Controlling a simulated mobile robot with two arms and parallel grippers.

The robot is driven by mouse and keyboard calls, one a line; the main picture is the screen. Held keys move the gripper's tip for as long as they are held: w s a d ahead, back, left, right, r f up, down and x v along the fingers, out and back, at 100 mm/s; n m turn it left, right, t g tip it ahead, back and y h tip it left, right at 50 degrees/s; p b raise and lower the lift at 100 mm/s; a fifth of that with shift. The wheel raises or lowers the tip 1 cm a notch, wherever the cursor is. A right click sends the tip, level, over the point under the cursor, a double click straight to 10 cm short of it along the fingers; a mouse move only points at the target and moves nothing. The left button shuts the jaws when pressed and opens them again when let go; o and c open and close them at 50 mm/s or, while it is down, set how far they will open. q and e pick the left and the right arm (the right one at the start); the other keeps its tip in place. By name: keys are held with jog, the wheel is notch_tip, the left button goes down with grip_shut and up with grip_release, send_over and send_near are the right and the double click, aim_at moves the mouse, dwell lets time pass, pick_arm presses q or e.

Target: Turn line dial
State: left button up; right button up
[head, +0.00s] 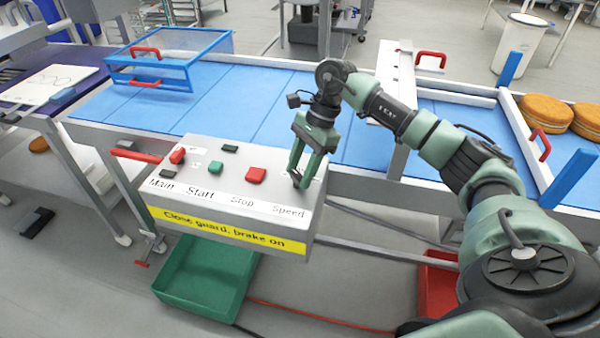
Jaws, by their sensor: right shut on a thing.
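The control box (236,216) stands in front of the blue conveyor, with the labels Main, Start, Stop and Speed along its top front. My right gripper (301,182) points down at the right end of the box, just above the Speed label. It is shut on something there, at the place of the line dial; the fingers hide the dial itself. A red block-like button (256,175) sits above Stop, and a green button (216,167) sits above Start. A red switch (177,156) is at the box's left end, near Main. My left gripper is not in view.
A blue-framed clear guard (168,58) with red handles stands over the conveyor (262,110). Round brown items (546,112) lie at the far right. A green bin (205,280) and a red bin (437,283) are on the floor below. A yellow strip (235,230) reads "Close guard, brake on".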

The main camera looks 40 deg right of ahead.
jog(key=m+t+b, duration=0.2)
jog(key=m+b, duration=0.1)
jog(key=m, duration=0.2)
jog(key=shift+s+f, duration=0.1)
jog(key=shift+s, duration=0.05)
jog(key=shift+m+t+h+b, duration=0.35)
jog(key=shift+m+b, duration=0.2)
jog(key=shift+m, duration=0.6)
jog(key=shift+m+t+h+b, duration=0.35)
jog(key=shift+m+b, duration=0.15)
jog(key=shift+m, duration=0.65)
jog(key=o, duration=1.4)
jog(key=shift+s+a, duration=0.1)
jog(key=b+v, duration=0.1)
jog(key=v, duration=0.7)
